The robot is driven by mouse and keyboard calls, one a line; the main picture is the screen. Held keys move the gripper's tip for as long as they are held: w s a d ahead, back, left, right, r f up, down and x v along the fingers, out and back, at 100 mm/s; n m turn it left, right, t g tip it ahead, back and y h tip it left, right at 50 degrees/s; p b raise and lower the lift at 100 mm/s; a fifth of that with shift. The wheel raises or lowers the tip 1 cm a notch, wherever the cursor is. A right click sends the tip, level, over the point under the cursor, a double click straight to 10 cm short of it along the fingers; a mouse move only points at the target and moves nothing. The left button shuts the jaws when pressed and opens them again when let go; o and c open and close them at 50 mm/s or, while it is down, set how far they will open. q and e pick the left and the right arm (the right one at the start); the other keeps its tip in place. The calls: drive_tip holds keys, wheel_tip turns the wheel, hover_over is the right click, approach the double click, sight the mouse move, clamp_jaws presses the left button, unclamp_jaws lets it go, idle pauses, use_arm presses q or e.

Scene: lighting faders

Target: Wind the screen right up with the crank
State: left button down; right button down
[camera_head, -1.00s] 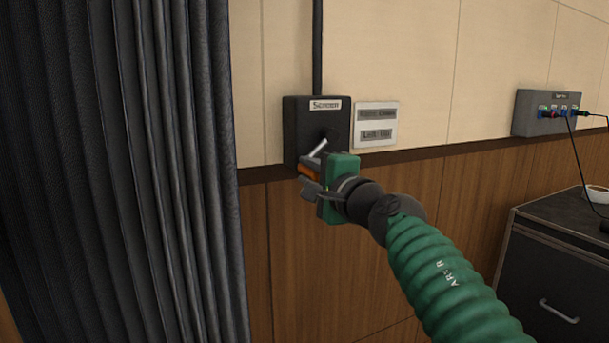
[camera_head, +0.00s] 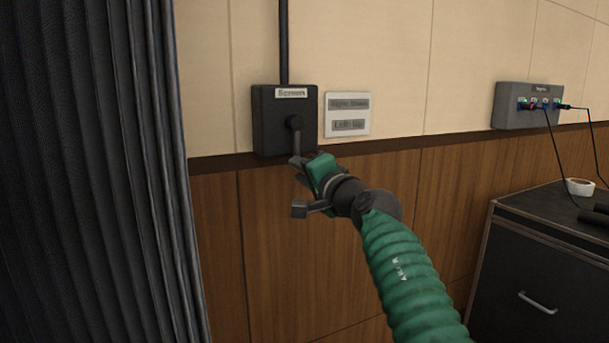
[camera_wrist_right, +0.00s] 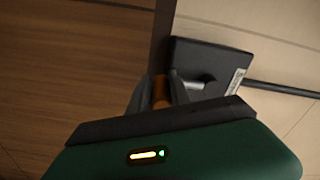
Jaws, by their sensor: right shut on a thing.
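The black crank box (camera_head: 265,125) labelled "Screen" is fixed to the wall left of centre in the head view. Its crank arm (camera_head: 297,142) points down from the round hub. My right gripper (camera_head: 303,170) is at the arm's lower end, just below the box. In the right wrist view its fingers are shut on the crank's orange handle (camera_wrist_right: 160,92), with the metal crank arm (camera_wrist_right: 198,84) beyond. In the head view the handle is hidden by the gripper. My left gripper is not in view. The screen itself is not seen.
A sign (camera_head: 347,115) beside the box reads right down, left up. A dark curtain (camera_head: 90,170) hangs at left.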

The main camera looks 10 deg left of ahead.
drive_tip(key=shift+w+d+f+n, duration=0.1)
drive_tip(key=shift+w+d+n, duration=0.2)
drive_tip(key=shift+n, duration=0.1)
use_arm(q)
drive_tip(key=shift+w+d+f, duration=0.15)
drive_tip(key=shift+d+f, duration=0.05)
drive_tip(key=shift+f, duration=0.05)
use_arm(e)
drive_tip(key=shift+d, duration=0.15)
drive_tip(key=shift+w+d, duration=0.1)
drive_tip(key=c, duration=1.6)
unclamp_jaws()
drive_tip(key=shift+r, duration=0.2)
drive_tip(key=o, duration=0.4)
drive_tip(key=shift+w+d+f, duration=0.2)
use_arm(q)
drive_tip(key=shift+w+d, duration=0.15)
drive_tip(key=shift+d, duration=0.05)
use_arm(e)
drive_tip(key=shift+s+a+r, duration=0.1)
drive_tip(key=shift+s, duration=0.05)
